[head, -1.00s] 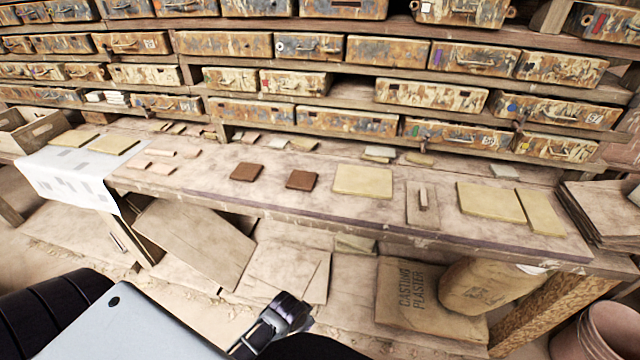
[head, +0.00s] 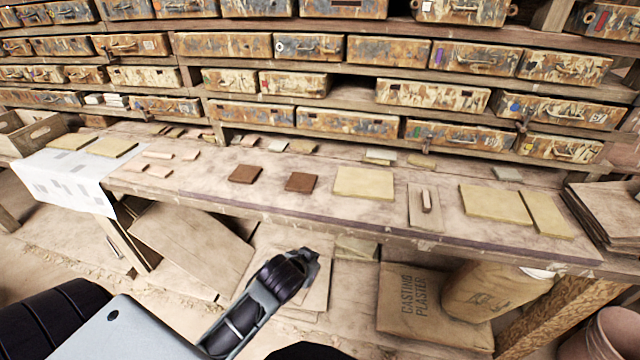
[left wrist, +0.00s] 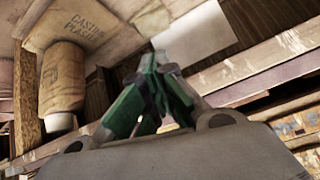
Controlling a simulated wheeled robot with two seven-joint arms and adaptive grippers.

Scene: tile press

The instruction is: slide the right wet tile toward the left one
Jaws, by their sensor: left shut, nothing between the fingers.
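The right wet tile (head: 301,182) is a dark reddish-brown square lying flat on the workbench (head: 215,190). The left wet tile (head: 245,174) is a like square to its left, with a bare gap between them. My left gripper (head: 312,258) is in front of the bench edge and lower in the picture than the tiles, apart from both. In the left wrist view its green fingers (left wrist: 152,75) come together at the tips with nothing between them. The tiles do not show in that view. My right gripper is not in view.
A pale yellow slab (head: 363,183) lies just right of the right tile. A board with a small block (head: 426,200) is further right. Small pale pieces (head: 159,171) lie to the left. The bench's front edge (head: 300,214) lies between my gripper and the tiles.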

